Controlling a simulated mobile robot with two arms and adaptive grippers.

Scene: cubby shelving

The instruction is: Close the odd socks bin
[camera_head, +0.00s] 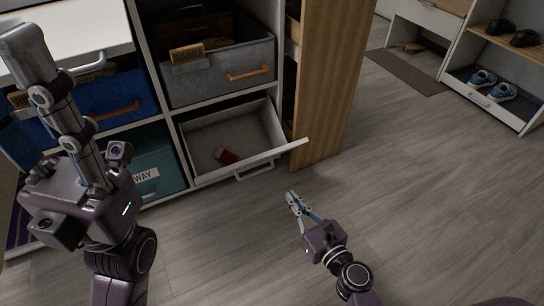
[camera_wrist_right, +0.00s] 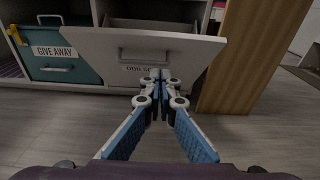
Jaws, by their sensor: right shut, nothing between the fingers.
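The odd socks bin is a white pull-out bin (camera_head: 263,157) in the bottom row of the cubby shelving. It stands open, its front leaning out into the room, with a small red item (camera_head: 226,155) inside. In the right wrist view its white front (camera_wrist_right: 190,49) carries a handle and a label reading "ODD SO", the rest hidden behind my fingers. My right gripper (camera_head: 292,197) is shut and empty, in front of the bin and to the right of its handle in the head view. It also shows in the wrist view (camera_wrist_right: 160,76). My left gripper (camera_head: 22,42) points upward at the left, its opening unclear.
A teal "GIVE AWAY" bin (camera_wrist_right: 58,50) sits left of the open bin. A grey fabric bin (camera_head: 215,75) is above it, and a blue bin (camera_head: 125,98) is upper left. A wooden panel (camera_head: 333,80) stands right. The floor at right is clear.

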